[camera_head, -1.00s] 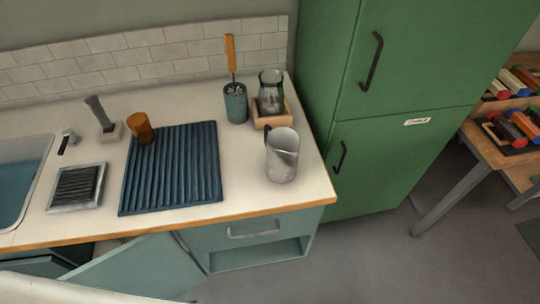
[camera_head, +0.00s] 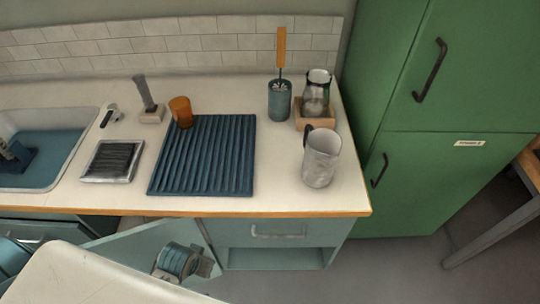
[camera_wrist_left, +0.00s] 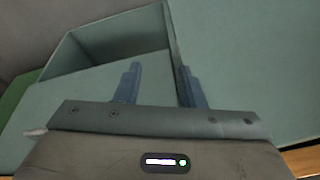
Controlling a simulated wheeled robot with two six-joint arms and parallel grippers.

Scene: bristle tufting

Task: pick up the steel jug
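The steel jug (camera_head: 321,160) stands upright on the counter near its right front, in the head view. It is shiny grey, with its dark handle towards the back left. No gripper is near it. My left gripper (camera_wrist_left: 156,87) shows in the left wrist view with two blue fingers apart and nothing between them. It is facing the teal cabinet front, below the counter edge. The jug is not in the wrist view. My right gripper is in neither current view.
A ribbed blue mat (camera_head: 205,155) lies left. The green fridge (camera_head: 450,100) stands right. A cabinet door (camera_head: 135,243) hangs open below.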

